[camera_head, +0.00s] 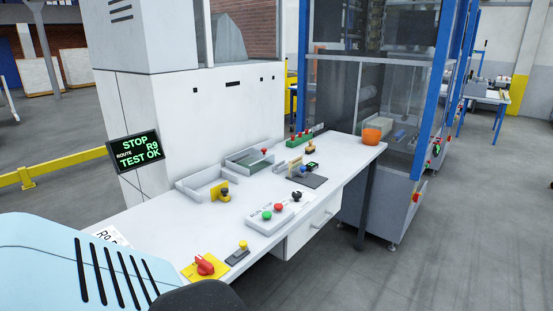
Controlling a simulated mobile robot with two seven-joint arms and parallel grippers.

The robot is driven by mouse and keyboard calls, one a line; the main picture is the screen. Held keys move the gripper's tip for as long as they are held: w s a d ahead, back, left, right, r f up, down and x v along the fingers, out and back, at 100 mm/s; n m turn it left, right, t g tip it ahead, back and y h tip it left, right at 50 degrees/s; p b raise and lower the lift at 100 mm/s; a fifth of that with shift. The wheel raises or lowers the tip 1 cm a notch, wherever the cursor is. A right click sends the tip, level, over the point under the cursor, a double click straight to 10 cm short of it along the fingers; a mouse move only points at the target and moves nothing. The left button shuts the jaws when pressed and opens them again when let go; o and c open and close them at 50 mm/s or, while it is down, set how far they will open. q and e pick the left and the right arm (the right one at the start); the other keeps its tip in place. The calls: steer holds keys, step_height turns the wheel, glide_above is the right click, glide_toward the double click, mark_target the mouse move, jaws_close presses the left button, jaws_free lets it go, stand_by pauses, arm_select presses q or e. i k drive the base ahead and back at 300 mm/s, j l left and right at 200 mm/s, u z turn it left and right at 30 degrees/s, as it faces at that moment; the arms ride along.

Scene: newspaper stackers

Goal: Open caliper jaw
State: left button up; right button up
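A small device (308,171) with a tan block, a blue part and a black part with a green display stands on a dark plate (312,181) towards the back right of the white table. It may be the caliper; at this size I cannot make out its jaw or whether that is open. Neither of my grippers shows in this view.
A display (135,148) reads "STOP ROUTE R9 TEST OK". Floor is clear at right.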

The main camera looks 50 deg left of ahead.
mark_target(299, 171)
steer(key=i+u, duration=0.4)
steer(key=i, duration=0.2)
steer(key=i+l+u, duration=0.2)
steer(key=i+u, duration=0.2)
steer(key=i, duration=0.2)
